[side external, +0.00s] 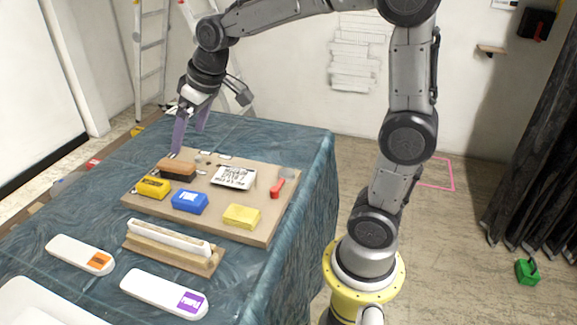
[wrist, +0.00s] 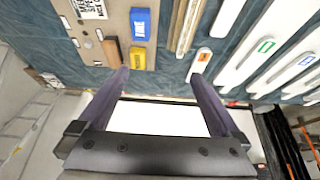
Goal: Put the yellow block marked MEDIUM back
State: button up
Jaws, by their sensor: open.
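A yellow block with dark markings (side external: 152,187) lies at the left edge of a wooden board (side external: 219,207); its lettering is too small to read. It also shows in the wrist view (wrist: 137,60), just beyond the left fingertip. A plain-looking yellow block (side external: 242,216) sits at the board's front right. I cannot tell from the lettering which is MEDIUM. My gripper (side external: 188,142) has purple fingers spread apart with nothing between them, above the board's far left edge. It also shows in the wrist view (wrist: 160,74).
A blue block (side external: 190,202), a brown block (side external: 177,169), a white printed plate (side external: 233,177) and a red-handled item (side external: 277,188) lie on the board. A white bar in a wooden holder (side external: 170,243) and white labelled pieces (side external: 80,254) lie in front.

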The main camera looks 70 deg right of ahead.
jog(key=s+a+f, duration=0.1)
jog(key=s, duration=1)
jog(key=s+a+f, duration=0.1)
jog(key=s+a, duration=0.1)
jog(key=s, duration=0.9)
jog(key=shift+s+t, duration=0.3)
